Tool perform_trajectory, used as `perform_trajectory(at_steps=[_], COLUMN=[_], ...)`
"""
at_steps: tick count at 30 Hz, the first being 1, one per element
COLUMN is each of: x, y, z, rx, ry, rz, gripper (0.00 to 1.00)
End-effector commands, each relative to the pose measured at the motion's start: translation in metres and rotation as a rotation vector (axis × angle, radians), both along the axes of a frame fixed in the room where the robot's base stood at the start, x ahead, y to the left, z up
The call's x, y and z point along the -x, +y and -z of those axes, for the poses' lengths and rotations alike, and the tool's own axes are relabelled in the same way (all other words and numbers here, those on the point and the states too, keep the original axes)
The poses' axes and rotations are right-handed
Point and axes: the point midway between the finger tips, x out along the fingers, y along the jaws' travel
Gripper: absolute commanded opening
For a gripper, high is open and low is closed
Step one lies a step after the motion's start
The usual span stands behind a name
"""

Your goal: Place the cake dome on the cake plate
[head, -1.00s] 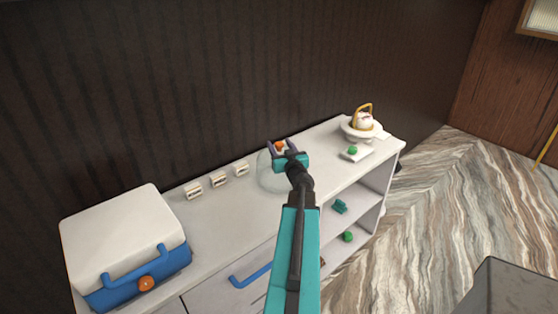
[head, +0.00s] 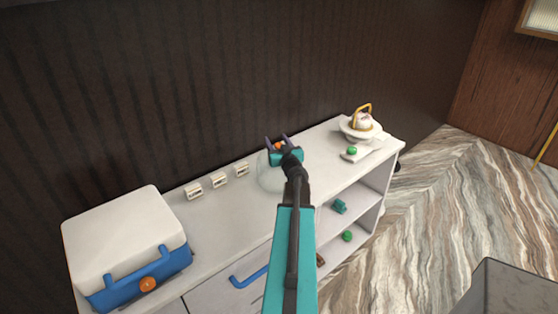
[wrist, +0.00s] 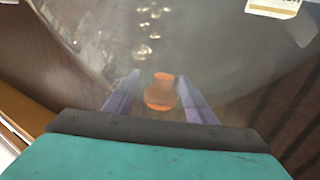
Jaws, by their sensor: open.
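The cake dome (head: 268,178) is clear and stands on the white counter, partly behind my arm. Its orange knob (head: 279,147) shows between the fingers of my gripper (head: 277,140). In the wrist view the knob (wrist: 161,94) stands between the two spread fingers, with a gap on each side, and the clear dome (wrist: 205,50) fills much of the picture. My gripper is open and not closed on the knob. A white footed plate (head: 347,131) stands at the counter's right end. A white item with a yellow hoop handle (head: 363,119) sits on it.
Several small white label blocks (head: 220,180) stand left of the dome. A white and blue cooler box (head: 124,240) fills the counter's left end. A green item (head: 352,150) lies on a white piece before the plate. The dark wall (head: 180,90) runs close behind.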

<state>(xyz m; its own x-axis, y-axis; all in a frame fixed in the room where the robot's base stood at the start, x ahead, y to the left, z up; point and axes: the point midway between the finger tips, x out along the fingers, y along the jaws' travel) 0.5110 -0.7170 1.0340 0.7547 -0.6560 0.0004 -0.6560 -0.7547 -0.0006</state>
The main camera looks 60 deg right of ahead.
Motion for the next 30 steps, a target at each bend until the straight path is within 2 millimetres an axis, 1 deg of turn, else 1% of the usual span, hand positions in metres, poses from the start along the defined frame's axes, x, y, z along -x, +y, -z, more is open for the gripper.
perform_trajectory(at_steps=[3, 20, 21, 28, 29, 30], x=[-0.003, -0.0031, -0.0031, -0.0029, -0.0029, -0.0029], y=[-0.0026, -0.0021, -0.0021, -0.0021, -0.0021, -0.0021], z=[0.0001, 0.0003, 0.0003, 0.0003, 0.0003, 0.0003], rx=[0.0, 0.0, 0.0, 0.001, 0.001, 0.001], ry=[0.0, 0.0, 0.0, 0.001, 0.001, 0.001], rz=[0.0, -0.001, 0.0, 0.0, -0.001, -0.001], gripper=[0.5, 0.5, 0.43, 0.05, 0.0, 0.0])
